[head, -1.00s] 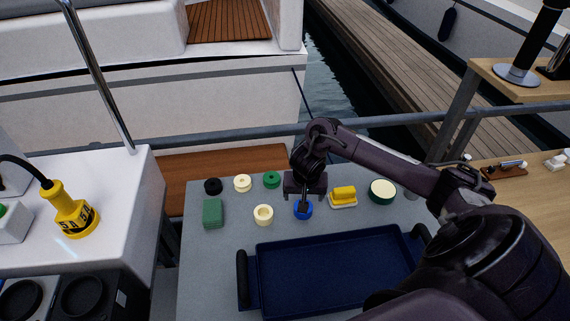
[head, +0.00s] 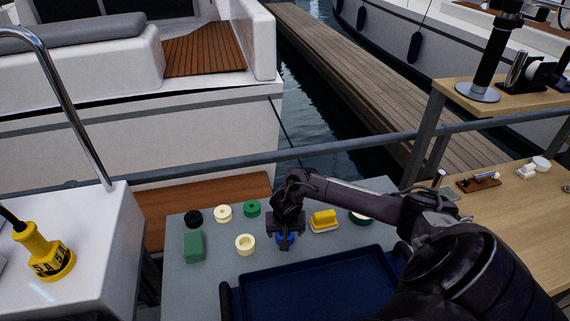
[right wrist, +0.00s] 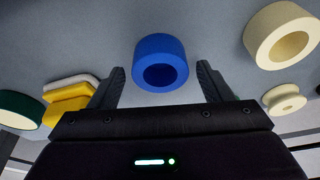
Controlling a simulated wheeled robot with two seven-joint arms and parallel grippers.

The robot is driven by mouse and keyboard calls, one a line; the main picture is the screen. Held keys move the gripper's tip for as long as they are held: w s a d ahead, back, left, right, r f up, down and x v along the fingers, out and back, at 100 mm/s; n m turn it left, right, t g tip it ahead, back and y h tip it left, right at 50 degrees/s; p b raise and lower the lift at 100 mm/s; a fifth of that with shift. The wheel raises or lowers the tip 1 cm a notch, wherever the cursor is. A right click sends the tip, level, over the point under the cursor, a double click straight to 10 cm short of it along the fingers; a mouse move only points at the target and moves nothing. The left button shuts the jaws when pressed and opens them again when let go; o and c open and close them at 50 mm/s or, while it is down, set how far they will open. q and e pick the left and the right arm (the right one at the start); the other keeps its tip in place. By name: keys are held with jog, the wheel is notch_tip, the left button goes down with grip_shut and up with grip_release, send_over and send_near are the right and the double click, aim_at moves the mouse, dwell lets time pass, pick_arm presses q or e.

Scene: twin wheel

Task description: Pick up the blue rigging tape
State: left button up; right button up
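The blue rigging tape (right wrist: 160,62) is a thick blue ring on the grey table. In the head view the blue tape (head: 286,238) is mostly hidden behind my right gripper (head: 285,243). In the right wrist view the two fingers of my right gripper (right wrist: 160,84) stand apart, one on each side of the tape, with gaps between them and the ring. The right gripper is open and empty, pointing down over the tape. My left gripper is not in view.
A cream roll (head: 245,244), a green roll (head: 252,208), a black roll (head: 194,217) and a yellow block (head: 324,221) are near on the grey table (head: 205,285). A green block (head: 194,247) lies left. A navy tray (head: 310,290) is in front.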

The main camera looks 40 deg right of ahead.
jog(key=c, duration=0.9)
jog(key=shift+o, duration=0.2)
